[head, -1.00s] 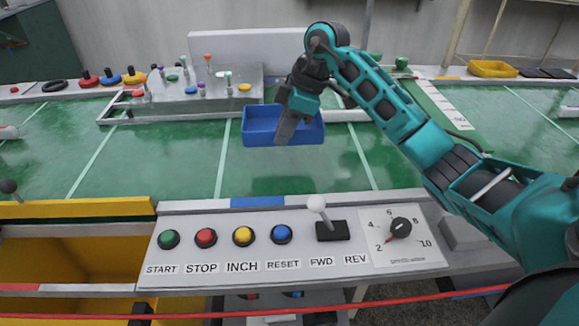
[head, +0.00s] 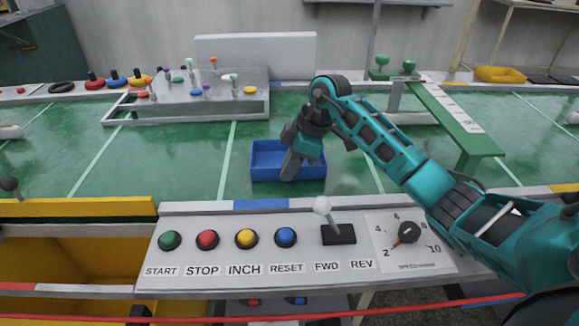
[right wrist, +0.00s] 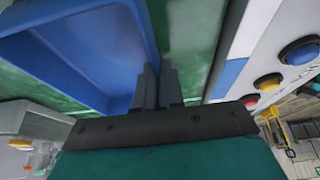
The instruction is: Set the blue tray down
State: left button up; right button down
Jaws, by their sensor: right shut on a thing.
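The blue tray (head: 267,174) is level and empty, over the green belt just behind the control panel. I cannot tell from the head view whether its bottom touches the belt. My right gripper (head: 290,171) comes down at the tray's near side and is shut on its wall. In the right wrist view, the tray (right wrist: 60,45) fills the upper left, and its wall runs to the gripper's fingers (right wrist: 158,88). The fingers hide part of the near wall. My left gripper is not in view.
The control panel (head: 200,275) with buttons, a white-knobbed lever (head: 323,206) and a dial (head: 408,232) lies in front. A metal fixture with coloured pegs (head: 220,95) stands behind on the left. A green gate-like bar (head: 455,118) stands at right. The belt left of the tray is clear.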

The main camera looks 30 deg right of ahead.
jog(key=c, duration=1.2)
grip_release()
jog(key=shift+f, duration=0.1)
jog(key=shift+c, duration=0.2)
jog(key=p+v, duration=0.2)
jog(key=v, duration=1)
jog(key=shift+p, duration=0.35)
